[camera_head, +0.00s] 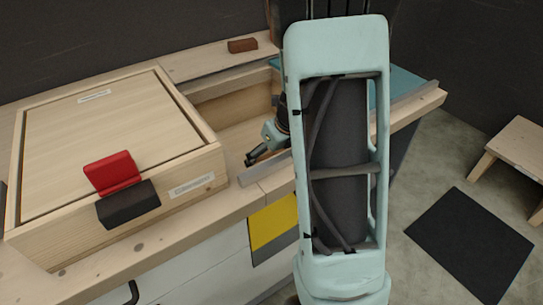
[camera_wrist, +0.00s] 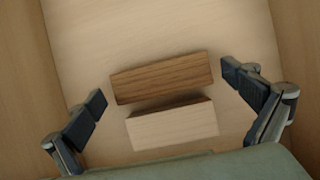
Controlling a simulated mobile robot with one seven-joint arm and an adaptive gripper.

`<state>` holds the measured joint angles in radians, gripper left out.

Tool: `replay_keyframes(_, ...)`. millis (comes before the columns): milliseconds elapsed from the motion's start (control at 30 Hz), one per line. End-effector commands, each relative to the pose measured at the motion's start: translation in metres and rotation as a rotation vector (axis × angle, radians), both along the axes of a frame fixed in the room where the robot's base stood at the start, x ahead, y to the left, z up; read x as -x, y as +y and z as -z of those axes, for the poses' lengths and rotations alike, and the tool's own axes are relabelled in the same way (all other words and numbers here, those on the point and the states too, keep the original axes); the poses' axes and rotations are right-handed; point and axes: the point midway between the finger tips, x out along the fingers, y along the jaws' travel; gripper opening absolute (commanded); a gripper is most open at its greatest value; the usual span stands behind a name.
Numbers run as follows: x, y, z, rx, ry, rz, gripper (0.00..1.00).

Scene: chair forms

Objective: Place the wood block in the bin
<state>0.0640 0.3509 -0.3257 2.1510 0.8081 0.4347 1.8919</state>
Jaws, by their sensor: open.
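In the wrist view, a dark brown wood block (camera_wrist: 162,78) lies on a pale wooden floor between wooden side walls. A pale wood block (camera_wrist: 173,126) lies just below it in the picture, close beside it. My gripper (camera_wrist: 162,88) is open, with one finger on each side of the blocks and clear of both. In the head view, my gripper (camera_head: 256,158) is low at the near side of an open wooden bin (camera_head: 228,112) set in the counter. The blocks inside are hidden there by the near edge and my arm.
A wooden box with a lid (camera_head: 110,120) stands left of the bin, with a red piece (camera_head: 112,173) and a black piece (camera_head: 128,204) at its front. A reddish-brown block (camera_head: 242,45) lies on the back ledge. A stool (camera_head: 518,150) and black mat (camera_head: 470,245) are at right.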

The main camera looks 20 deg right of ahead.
Motion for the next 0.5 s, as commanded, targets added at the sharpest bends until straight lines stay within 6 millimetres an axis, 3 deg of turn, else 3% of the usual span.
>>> replay_keyframes(167, 0.005, -0.001, -0.020, 0.000, -0.002, -0.001, 1.00)
replay_keyframes(500, 0.030, -0.006, -0.086, 0.000, -0.003, -0.001, 1.00)
